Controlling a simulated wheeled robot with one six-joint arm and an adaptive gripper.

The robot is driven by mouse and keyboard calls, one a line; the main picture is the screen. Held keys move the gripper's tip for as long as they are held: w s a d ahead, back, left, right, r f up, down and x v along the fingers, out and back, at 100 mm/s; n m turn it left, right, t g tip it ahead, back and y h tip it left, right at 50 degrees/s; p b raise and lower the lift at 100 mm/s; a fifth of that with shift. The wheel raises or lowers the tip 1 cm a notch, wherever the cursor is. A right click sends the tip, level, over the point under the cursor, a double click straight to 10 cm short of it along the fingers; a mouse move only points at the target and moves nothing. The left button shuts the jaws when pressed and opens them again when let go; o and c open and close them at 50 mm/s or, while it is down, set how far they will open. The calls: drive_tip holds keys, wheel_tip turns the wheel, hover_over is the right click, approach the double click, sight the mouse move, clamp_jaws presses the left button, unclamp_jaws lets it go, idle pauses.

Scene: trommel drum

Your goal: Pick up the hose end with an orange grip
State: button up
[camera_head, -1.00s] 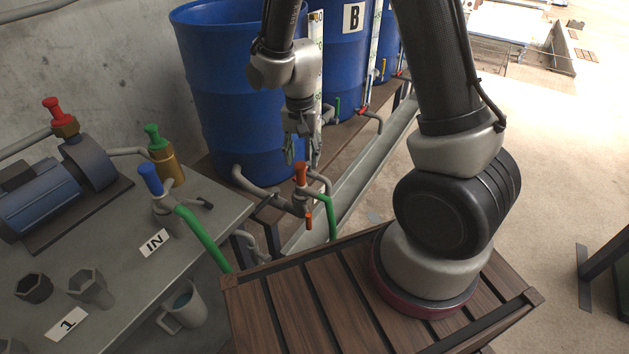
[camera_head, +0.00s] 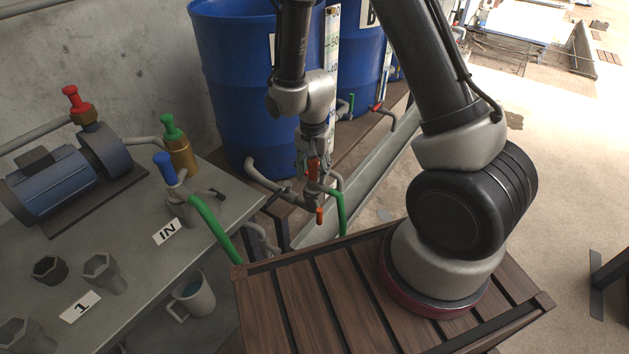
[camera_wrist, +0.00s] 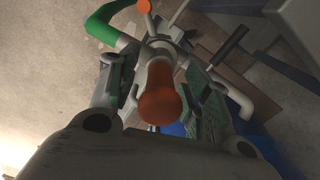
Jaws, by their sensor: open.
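The hose end with an orange grip (camera_head: 313,171) stands at the pipe fitting in front of the nearest blue barrel, with a green hose (camera_head: 341,212) running down from it. In the wrist view the orange grip (camera_wrist: 160,94) lies between the two fingers of my gripper (camera_wrist: 160,92), pointing toward the camera. My gripper (camera_head: 314,160) is open and reaches down around the grip from above. I see a gap beside the grip in the wrist view; contact cannot be told. A smaller orange handle (camera_head: 319,215) sits just below the grip.
Blue barrels (camera_head: 236,80) stand close behind, with grey pipes (camera_head: 268,181) at their base. A grey table (camera_head: 130,265) at left carries a pump (camera_head: 55,180), a blue-topped fitting (camera_head: 172,180) and several sockets. A grey channel (camera_head: 375,180) runs right of the hose end.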

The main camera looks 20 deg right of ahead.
clamp_jaws()
drive_tip(key=shift+r, duration=0.1)
wheel_tip(320, 180, up, 10)
drive_tip(key=shift+f, duration=0.1)
idle(0.5)
